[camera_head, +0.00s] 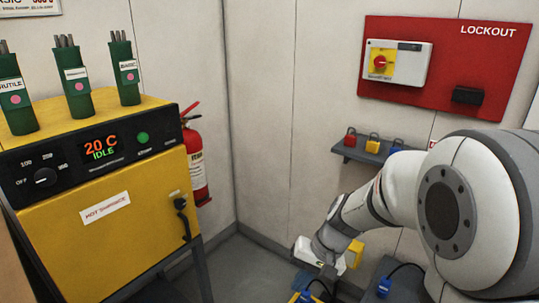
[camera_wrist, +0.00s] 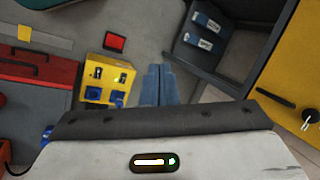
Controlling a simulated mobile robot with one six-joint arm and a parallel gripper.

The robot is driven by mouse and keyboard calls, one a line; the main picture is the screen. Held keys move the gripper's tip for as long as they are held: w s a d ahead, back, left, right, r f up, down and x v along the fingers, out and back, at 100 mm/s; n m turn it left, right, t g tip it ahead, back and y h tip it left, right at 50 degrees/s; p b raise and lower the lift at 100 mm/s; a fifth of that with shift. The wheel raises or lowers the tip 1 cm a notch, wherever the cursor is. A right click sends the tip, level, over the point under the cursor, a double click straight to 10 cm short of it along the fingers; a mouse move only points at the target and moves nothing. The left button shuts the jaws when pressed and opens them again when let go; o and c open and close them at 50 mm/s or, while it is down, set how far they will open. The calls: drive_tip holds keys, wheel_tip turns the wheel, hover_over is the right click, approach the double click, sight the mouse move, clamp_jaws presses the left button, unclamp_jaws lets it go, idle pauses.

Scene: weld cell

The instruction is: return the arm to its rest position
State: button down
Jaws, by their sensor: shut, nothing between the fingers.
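My white arm reaches in from the right of the head view and bends down towards the lower middle. My gripper (camera_wrist: 158,72) shows in the wrist view as two blue-grey fingers pressed together, with nothing between them. The fingers point down over the grey floor, just right of a yellow box (camera_wrist: 118,72) with blue plugs. In the head view the wrist hangs low near the bottom edge, and the fingertips are hard to make out there.
A yellow oven (camera_head: 130,235) with several green rod holders on top stands left. A fire extinguisher (camera_head: 195,165) hangs behind it. A red lockout board (camera_head: 465,40) and a padlock shelf (camera_head: 372,152) are on the wall. A dark shelf (camera_wrist: 238,52) holds blue-labelled boxes.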

drive_tip(key=s+d+r+t+h+p, duration=0.1)
drive_tip(key=s+d+r+h+p, duration=0.1)
drive_tip(key=r, duration=0.5)
drive_tip(key=s+d+r+n+t+h+p, duration=0.1)
drive_tip(key=s+d+r+t+h+p, duration=0.1)
drive_tip(key=s+d+r+p, duration=0.2)
drive_tip(key=s+d+r, duration=0.2)
drive_tip(key=s+r, duration=0.2)
drive_tip(key=s, duration=0.1)
drive_tip(key=shift+n+h, duration=0.3)
drive_tip(key=shift+h, duration=0.1)
